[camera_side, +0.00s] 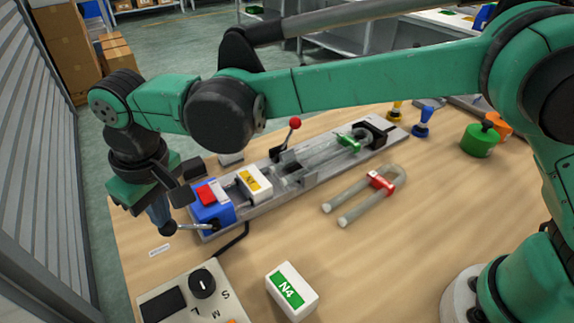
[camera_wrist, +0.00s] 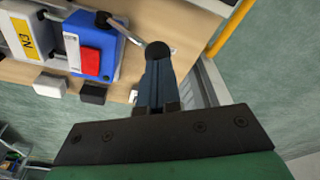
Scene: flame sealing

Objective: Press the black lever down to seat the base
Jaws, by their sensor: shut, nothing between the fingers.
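The black lever's silver rod (camera_side: 194,226) runs from the blue unit (camera_side: 212,213) to a round black knob (camera_side: 167,229). The blue unit carries a red button (camera_side: 206,193). My gripper (camera_side: 161,217) is shut and empty, pointing down with its tips at the knob. In the wrist view, my gripper (camera_wrist: 157,66) lines up with the black knob (camera_wrist: 158,50), and the silver rod (camera_wrist: 122,30) leads away to the upper left. I cannot tell whether the tips touch the knob. A white block with a yellow label (camera_side: 255,182) sits beside the blue unit on the grey rail.
A red-ball lever (camera_side: 295,124) and a glass U-tube with a green clip (camera_side: 350,142) are farther along the rail. A red-clipped U-tube (camera_side: 362,195), white N4 block (camera_side: 291,290) and dial box (camera_side: 185,296) lie in front. The table's left edge is close to my gripper.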

